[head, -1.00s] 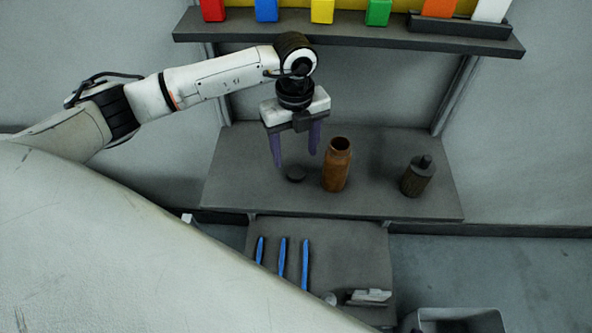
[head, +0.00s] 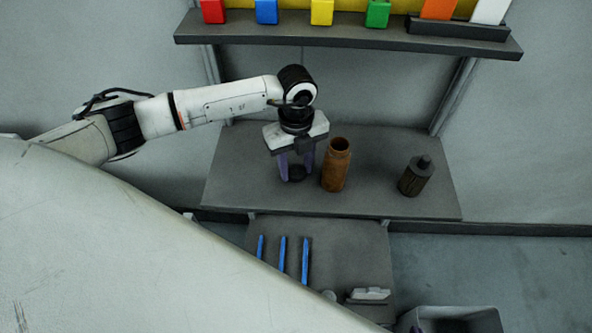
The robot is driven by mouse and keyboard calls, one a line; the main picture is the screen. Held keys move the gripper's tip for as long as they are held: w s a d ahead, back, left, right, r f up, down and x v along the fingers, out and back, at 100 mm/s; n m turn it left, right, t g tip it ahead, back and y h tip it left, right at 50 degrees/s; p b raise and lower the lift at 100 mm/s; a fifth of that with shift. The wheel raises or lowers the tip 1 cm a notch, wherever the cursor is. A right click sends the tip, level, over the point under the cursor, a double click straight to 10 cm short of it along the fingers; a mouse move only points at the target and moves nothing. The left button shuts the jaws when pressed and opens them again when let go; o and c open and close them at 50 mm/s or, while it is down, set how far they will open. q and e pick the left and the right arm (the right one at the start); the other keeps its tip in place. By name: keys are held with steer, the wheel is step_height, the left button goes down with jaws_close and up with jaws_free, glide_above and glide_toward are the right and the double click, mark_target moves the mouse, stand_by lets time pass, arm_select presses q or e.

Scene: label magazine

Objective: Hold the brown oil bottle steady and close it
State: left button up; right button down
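The brown oil bottle (head: 336,168) stands upright on the grey bench, its round mouth open at the top. A small dark cap (head: 296,174) is left of the bottle at bench level. My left gripper (head: 296,170) points down over the cap, with one purple finger on each side of it. The fingers appear to be shut on the cap; its contact with the bench is hard to see. The gripper is just left of the bottle, apart from it. My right gripper is not in view.
A dark bottle with a black top (head: 415,176) stands to the right on the bench (head: 240,193). Above is a shelf (head: 350,36) with coloured blocks. Several blue sticks (head: 283,256) lie on a lower surface, with a bin (head: 452,320) at bottom right.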

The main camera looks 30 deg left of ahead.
mark_target(296, 172)
arm_select(q)
steer(key=c, duration=0.5)
steer(key=shift+s+r, duration=0.15)
steer(key=shift+r, duration=0.25)
step_height(296, 172, up, 6)
steer(key=shift+f+b, duration=0.1)
steer(key=shift+b, duration=0.45)
steer(key=shift+s+d+r+b, duration=0.1)
steer(key=shift+s+d+b, duration=0.25)
steer(key=shift+s+d, duration=1.85)
steer(key=shift+s+d+r+b, duration=0.1)
steer(key=shift+s+d+b, duration=0.45)
steer(key=shift+s, duration=3.2)
steer(key=shift+s+d+b, duration=0.2)
steer(key=shift+s+d, duration=1.4)
steer(key=shift+s, duration=1.35)
